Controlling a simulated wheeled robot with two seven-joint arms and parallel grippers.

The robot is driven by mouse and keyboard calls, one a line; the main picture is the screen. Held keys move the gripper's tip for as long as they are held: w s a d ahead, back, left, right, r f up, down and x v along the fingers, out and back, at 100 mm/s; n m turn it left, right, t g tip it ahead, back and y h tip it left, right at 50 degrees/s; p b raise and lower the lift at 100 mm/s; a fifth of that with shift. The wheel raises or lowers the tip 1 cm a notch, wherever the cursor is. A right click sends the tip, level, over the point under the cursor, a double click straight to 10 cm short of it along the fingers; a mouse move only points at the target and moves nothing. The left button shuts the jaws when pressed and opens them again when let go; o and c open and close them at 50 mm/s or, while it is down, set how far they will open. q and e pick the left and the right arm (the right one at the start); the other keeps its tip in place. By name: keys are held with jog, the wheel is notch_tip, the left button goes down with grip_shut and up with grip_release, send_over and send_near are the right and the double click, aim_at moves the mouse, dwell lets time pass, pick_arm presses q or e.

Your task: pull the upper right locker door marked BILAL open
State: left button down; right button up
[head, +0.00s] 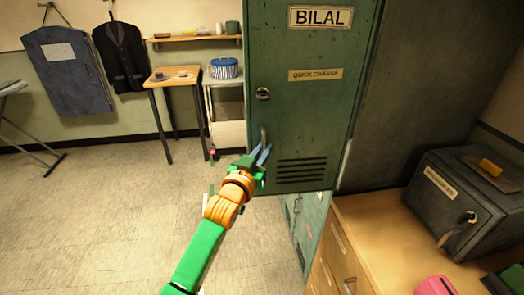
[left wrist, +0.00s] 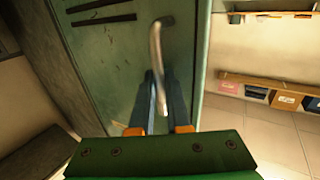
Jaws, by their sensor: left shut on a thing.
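The green locker door marked BILAL (head: 315,110) fills the upper middle of the head view. It appears swung out, at an angle to the lower locker fronts (head: 308,225). It has a keyhole plate, a vent and a pale bar handle (left wrist: 156,55) low near its left edge; the handle also shows in the head view (head: 263,133). My left gripper (head: 263,154) is at the handle, its blue fingers on either side of the bar, shut on it. In the left wrist view the door (left wrist: 125,60) lies beyond the fingers. My right gripper is out of view.
A wooden cabinet (head: 350,225) carrying a dark metal box (head: 450,195) stands at the lower right. A small table (head: 172,78) and hanging clothes (head: 120,55) are at the back left. The tiled floor (head: 110,220) at the left is clear.

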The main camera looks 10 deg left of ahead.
pick_arm(q)
jog(key=c, duration=1.2)
grip_release()
jog(key=shift+o, duration=0.2)
jog(key=shift+d, duration=0.2)
jog(key=b+v, duration=0.1)
jog(key=v, duration=0.6)
